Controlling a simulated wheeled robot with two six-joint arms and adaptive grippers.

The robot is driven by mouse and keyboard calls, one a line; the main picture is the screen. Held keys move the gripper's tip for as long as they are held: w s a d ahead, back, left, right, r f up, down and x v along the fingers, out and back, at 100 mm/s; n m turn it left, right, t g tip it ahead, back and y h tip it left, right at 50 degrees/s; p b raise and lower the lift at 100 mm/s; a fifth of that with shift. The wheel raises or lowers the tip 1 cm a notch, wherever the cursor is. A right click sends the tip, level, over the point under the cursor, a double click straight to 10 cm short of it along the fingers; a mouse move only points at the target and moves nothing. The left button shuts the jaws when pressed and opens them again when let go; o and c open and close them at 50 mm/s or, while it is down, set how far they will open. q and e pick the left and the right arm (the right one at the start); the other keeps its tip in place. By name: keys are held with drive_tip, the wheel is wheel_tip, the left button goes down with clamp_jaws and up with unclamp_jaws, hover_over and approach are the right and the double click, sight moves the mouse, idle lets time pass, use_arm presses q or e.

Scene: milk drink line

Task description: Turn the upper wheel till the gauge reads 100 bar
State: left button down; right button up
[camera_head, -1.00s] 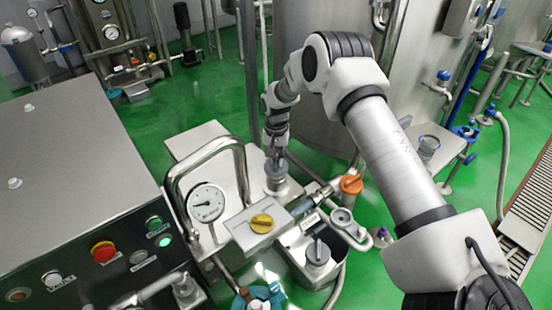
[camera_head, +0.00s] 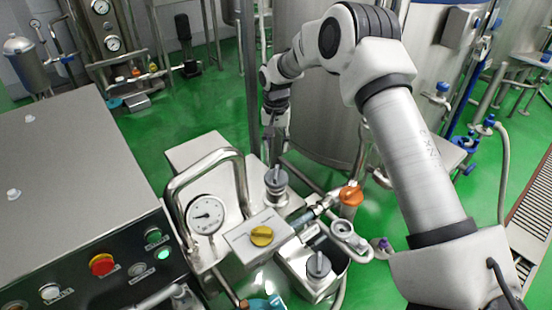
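The pressure gauge (camera_head: 208,215) is a round white dial in front of a bent metal pipe; its needle points roughly left, and its numbers are too small to read. A grey knob-like wheel (camera_head: 276,182) stands behind and to the right of the gauge, the uppermost of the knobs on this unit. My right gripper (camera_head: 274,150) points down just above this wheel and seems apart from it. Its fingers are small and dark, so I cannot tell if they are open. My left gripper is not in view.
A yellow knob (camera_head: 262,236), an orange cap (camera_head: 351,195) and another grey knob (camera_head: 318,265) sit close by. The bent pipe (camera_head: 205,158) arches left of the wheel. A control cabinet (camera_head: 75,180) fills the left. A large steel tank stands behind my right arm.

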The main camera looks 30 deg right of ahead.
drive_tip(key=shift+r, duration=0.55)
drive_tip(key=shift+f, duration=0.15)
idle(2.7)
